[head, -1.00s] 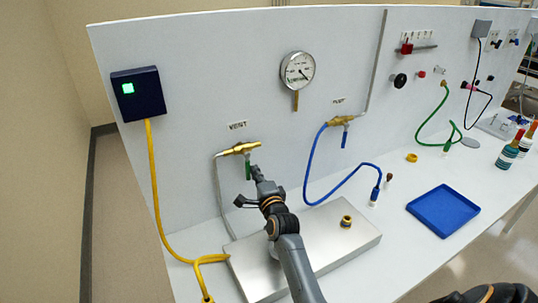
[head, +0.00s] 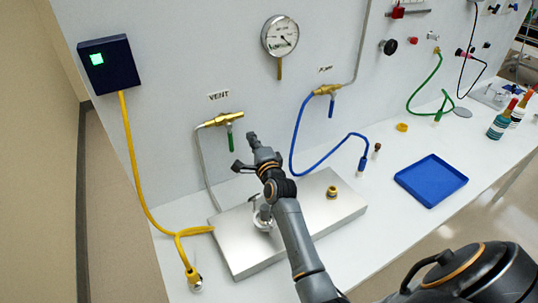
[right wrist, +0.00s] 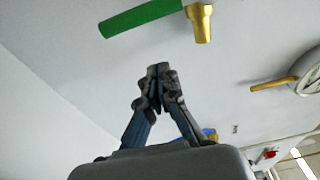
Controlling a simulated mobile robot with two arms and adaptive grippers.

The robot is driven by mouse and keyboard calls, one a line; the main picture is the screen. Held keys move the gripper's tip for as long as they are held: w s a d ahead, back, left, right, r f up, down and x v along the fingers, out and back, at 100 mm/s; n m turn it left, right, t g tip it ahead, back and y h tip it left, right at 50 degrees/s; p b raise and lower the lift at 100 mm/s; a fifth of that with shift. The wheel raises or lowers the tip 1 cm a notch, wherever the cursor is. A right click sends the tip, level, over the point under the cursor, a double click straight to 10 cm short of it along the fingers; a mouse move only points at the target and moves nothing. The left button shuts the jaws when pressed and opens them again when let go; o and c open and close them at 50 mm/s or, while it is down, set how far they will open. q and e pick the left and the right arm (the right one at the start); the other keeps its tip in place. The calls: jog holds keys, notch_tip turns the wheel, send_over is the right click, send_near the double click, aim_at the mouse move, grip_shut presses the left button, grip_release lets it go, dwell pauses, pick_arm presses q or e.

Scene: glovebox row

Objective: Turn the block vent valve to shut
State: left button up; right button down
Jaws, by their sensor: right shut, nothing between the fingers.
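The vent valve is a brass fitting (head: 222,119) on the panel under the VENT label. Its green handle (head: 229,138) points down, across the line of the brass body. In the right wrist view the green handle (right wrist: 142,18) and a brass stub (right wrist: 200,24) show at the top. My right gripper (head: 252,138) is to the right of the handle and apart from it. In the right wrist view its fingertips (right wrist: 160,72) are together, with nothing between them, below the handle in the picture. My left gripper is not in view.
A steel plate (head: 240,260) lies on the bench below the valve, with a brass fitting (head: 332,192) on it. A second valve with a blue handle (head: 331,106), a gauge (head: 280,36) and a yellow cable (head: 131,170) are nearby. A blue tray (head: 432,181) lies right.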

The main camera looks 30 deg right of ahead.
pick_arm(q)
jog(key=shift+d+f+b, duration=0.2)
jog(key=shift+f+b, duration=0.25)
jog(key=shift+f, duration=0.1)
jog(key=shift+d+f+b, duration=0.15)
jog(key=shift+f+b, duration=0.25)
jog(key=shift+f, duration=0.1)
pick_arm(e)
jog(key=s+a, duration=0.2)
jog(key=s, duration=0.7)
jog(key=shift+a, duration=0.25)
jog(key=shift+s+f, duration=0.1)
